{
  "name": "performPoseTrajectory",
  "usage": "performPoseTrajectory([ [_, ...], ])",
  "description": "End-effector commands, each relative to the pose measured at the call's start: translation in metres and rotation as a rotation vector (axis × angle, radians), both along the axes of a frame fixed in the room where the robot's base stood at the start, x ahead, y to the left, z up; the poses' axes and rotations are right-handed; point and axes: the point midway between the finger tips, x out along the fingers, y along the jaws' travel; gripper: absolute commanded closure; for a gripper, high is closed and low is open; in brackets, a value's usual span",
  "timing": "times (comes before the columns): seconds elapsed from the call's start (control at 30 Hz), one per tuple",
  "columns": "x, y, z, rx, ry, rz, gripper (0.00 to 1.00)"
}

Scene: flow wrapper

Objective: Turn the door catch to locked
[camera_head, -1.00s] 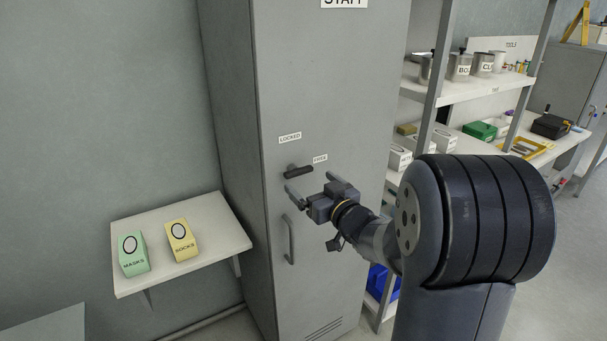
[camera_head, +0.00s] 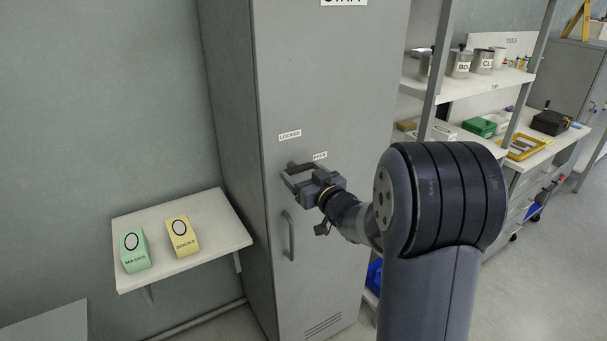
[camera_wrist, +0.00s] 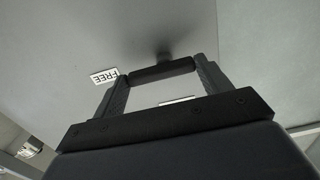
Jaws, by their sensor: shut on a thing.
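The door catch (camera_wrist: 162,71) is a short dark bar on a grey cabinet door (camera_head: 330,80). In the wrist view its left end lies close to the FREE label (camera_wrist: 104,76). In the head view the LOCKED label (camera_head: 290,134) is above the catch and the FREE label (camera_head: 320,155) is up and to its right. My gripper (camera_head: 298,171) is at the catch, with one finger at each end of the bar, shut on it. In the head view the gripper hides much of the catch.
A vertical door handle (camera_head: 288,235) is just below my gripper. A wall shelf (camera_head: 215,255) at left holds a green box (camera_head: 133,250) and a yellow box (camera_head: 182,236). A shelving rack (camera_head: 480,85) with tins and boxes stands at right, beyond my arm.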

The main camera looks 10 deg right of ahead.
Motion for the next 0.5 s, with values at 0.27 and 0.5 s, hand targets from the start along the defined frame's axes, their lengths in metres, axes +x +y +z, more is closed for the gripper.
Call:
performPoseTrajectory([
  [0.27,-0.0001,-0.0001,0.0001,0.0,0.0,0.0,0.5],
  [0.5,-0.0001,0.0,-0.001,-0.031,-0.012,0.0,0.5],
])
